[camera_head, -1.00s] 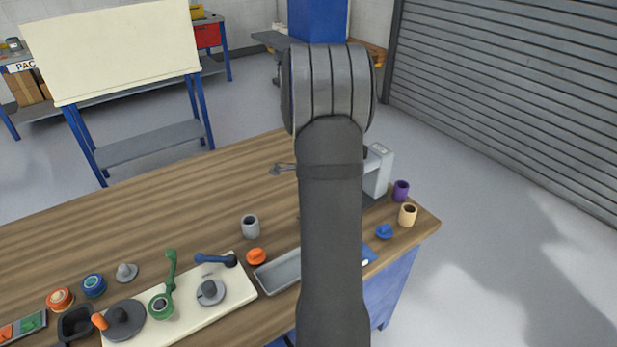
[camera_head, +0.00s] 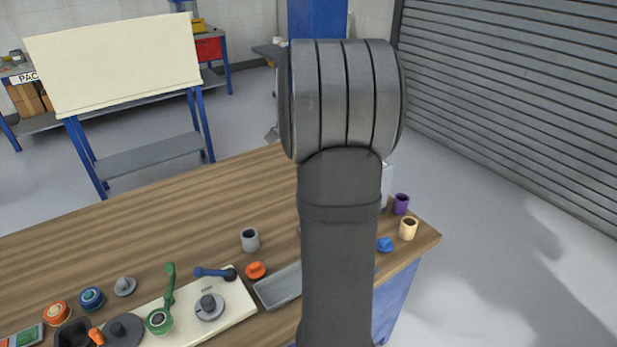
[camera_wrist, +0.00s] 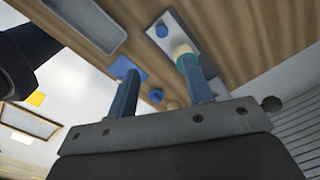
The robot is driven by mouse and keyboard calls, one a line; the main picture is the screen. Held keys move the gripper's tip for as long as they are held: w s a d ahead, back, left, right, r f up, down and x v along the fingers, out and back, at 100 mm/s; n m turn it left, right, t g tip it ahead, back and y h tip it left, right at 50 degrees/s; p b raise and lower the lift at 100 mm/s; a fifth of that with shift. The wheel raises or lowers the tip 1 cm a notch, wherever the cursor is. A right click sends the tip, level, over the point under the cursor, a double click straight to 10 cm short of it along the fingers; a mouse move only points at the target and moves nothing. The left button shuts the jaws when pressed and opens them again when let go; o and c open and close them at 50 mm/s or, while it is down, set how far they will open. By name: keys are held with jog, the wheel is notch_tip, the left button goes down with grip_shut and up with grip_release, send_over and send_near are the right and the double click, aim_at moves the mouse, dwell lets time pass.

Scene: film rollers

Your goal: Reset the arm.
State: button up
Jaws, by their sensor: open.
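A whiteboard (camera_head: 115,55) stands behind.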

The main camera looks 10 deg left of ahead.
jog(key=shift+f, duration=0.15)
jog(key=f, duration=1.7)
jog(key=shift+w+f, duration=0.15)
jog(key=shift+w, duration=0.25)
jog(key=shift+w+d, duration=0.15)
jog(key=shift+w, duration=0.05)
